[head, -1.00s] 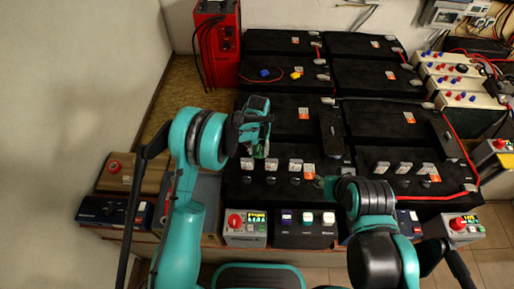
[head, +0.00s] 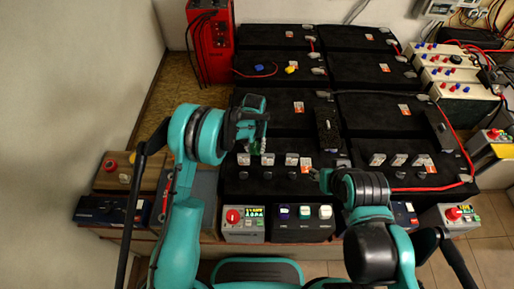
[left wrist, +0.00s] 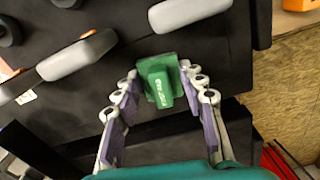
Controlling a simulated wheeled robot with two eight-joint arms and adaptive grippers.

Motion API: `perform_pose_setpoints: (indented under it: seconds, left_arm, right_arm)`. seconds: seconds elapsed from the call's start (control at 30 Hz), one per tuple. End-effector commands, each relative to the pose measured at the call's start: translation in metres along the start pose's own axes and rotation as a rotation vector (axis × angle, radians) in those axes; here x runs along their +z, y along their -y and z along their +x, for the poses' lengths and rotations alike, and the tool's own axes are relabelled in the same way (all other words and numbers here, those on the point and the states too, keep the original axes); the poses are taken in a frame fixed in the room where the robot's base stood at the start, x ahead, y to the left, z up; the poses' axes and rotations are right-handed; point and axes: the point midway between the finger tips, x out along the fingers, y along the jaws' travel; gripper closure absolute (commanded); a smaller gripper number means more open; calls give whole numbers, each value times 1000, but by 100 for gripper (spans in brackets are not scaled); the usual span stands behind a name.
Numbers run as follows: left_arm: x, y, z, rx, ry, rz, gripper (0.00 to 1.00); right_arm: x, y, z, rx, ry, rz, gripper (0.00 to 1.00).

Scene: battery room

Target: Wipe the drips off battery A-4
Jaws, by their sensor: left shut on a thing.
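My left gripper (head: 262,143) is over the front left black battery (head: 245,185). It is shut on a small green block (left wrist: 160,82) with white print, held between the fingertips in the left wrist view. In that view a black battery top (left wrist: 120,75) with pale grey caps lies under or behind the block; I cannot tell whether they touch. My right gripper (head: 322,178) is at the front of the batteries, small and partly hidden by its arm, so its jaws are unclear. No drips can be made out, and no A-4 label is readable.
Several black batteries fill the bench in two columns. A red unit (head: 210,45) with cables stands at the back left. White boxes (head: 455,75) with coloured terminals stand at the right. A grey box with a red button (head: 243,222) and a dark switch box (head: 303,225) sit along the front.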

Motion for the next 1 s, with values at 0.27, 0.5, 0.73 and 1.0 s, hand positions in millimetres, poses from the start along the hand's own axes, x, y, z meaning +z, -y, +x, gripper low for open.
perform_pose_setpoints:
  seconds: [0.27,0.5,0.73,1.0]
  left_arm:
    - [0,4,-37,0,0,-2,91]
    - [0,8,-59,0,0,-3,91]
    - [0,11,-79,0,0,-4,91]
    - [0,12,-84,0,0,-4,91]
  right_arm:
    - [-9,0,-12,0,0,0,60]
    - [-15,0,-21,0,0,0,60]
    - [-22,0,-30,0,0,0,60]
    - [-23,0,-32,0,0,0,60]
